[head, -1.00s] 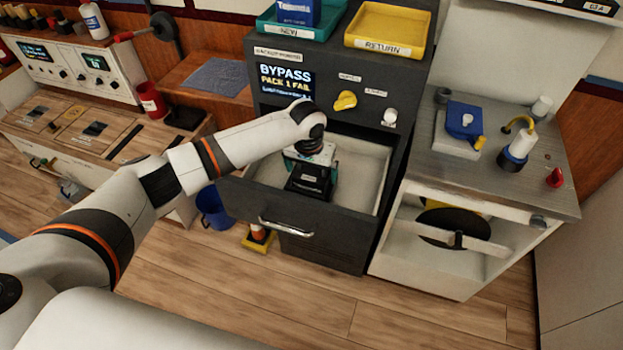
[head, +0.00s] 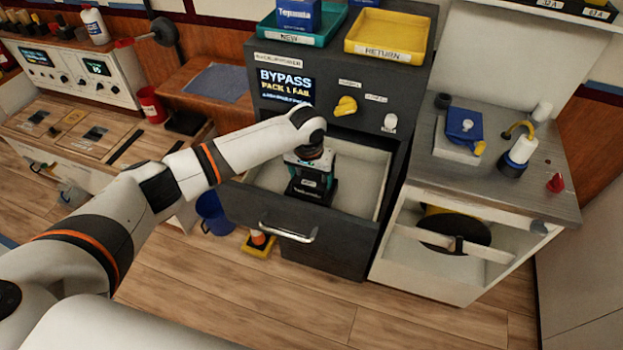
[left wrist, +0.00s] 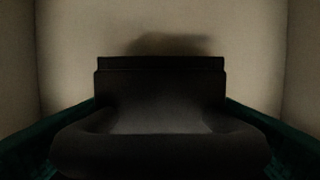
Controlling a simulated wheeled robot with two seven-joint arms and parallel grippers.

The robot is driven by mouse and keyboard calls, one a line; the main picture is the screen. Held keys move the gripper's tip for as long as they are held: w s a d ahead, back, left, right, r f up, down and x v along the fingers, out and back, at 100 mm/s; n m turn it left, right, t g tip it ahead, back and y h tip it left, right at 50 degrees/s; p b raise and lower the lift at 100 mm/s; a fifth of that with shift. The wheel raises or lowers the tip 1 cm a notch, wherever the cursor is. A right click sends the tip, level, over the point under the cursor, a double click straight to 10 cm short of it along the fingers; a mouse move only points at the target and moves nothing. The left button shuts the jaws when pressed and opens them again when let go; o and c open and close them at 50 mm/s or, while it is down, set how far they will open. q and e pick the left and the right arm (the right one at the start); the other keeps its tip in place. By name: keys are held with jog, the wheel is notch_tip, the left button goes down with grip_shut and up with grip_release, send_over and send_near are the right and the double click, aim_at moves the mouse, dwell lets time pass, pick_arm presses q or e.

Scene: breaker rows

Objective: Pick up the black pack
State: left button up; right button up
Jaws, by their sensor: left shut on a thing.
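The black pack (head: 313,190) is in the open drawer of the dark cabinet, with small pale lettering on the side that faces me. My left gripper (head: 311,170) reaches down from above and is shut on the top of the pack. Its fingers are partly hidden by the wrist. In the left wrist view the dark pack (left wrist: 160,82) fills the middle, with a shadow on the pale surface beyond it. I cannot tell whether its base touches the drawer floor. My right gripper is not in view.
The open drawer (head: 357,188) has pale walls and free room right of the pack. Above stand a teal NEW tray (head: 291,36) with a blue pack and a yellow RETURN tray (head: 383,50). A yellow knob (head: 345,105) sits on the cabinet front. A blue bucket (head: 212,212) stands left.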

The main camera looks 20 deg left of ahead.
pick_arm(q)
notch_tip(320, 180, up, 10)
jog(key=shift+w+f+b, duration=0.1)
jog(key=shift+b, duration=0.4)
jog(key=shift+r+p, duration=0.3)
jog(key=shift+r, duration=0.2)
jog(key=shift+r+p, duration=2)
jog(key=shift+p, duration=0.7)
